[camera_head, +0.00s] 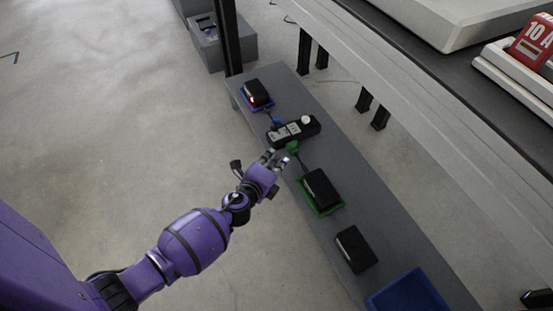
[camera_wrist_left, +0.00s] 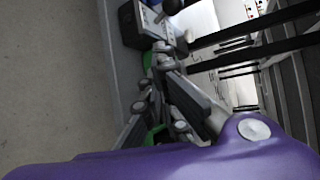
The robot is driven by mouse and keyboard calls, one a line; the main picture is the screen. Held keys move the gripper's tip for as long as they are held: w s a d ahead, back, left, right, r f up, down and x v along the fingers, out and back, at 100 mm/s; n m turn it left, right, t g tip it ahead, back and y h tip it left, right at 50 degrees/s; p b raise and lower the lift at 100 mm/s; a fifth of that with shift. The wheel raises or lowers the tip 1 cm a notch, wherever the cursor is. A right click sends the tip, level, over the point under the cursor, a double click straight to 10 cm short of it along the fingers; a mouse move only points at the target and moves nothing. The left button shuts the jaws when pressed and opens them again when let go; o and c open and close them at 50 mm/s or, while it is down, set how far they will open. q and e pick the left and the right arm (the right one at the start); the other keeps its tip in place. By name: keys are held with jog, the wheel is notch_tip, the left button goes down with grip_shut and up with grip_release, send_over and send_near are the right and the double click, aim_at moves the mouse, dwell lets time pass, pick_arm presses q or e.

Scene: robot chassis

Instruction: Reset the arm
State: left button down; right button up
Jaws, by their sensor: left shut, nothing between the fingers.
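My purple left arm reaches in from the left in the head view. Its left gripper (camera_head: 276,158) is shut and empty, close to the near edge of the grey bench (camera_head: 400,240) and just short of a green plug (camera_head: 292,147). In the left wrist view the gripper fingers (camera_wrist_left: 158,80) fill the middle, with bits of green beside them. A dark power strip (camera_head: 293,131) with grey sockets lies just beyond the gripper; it also shows at the top of the wrist view (camera_wrist_left: 135,28). My right gripper is not in view.
Black boxes stand on a blue tray (camera_head: 268,106) and a green tray (camera_head: 335,209). Another black box (camera_head: 356,249) and a blue bin (camera_head: 410,294) are nearer. A raised table (camera_head: 420,90) overhangs the right. The floor at left is open.

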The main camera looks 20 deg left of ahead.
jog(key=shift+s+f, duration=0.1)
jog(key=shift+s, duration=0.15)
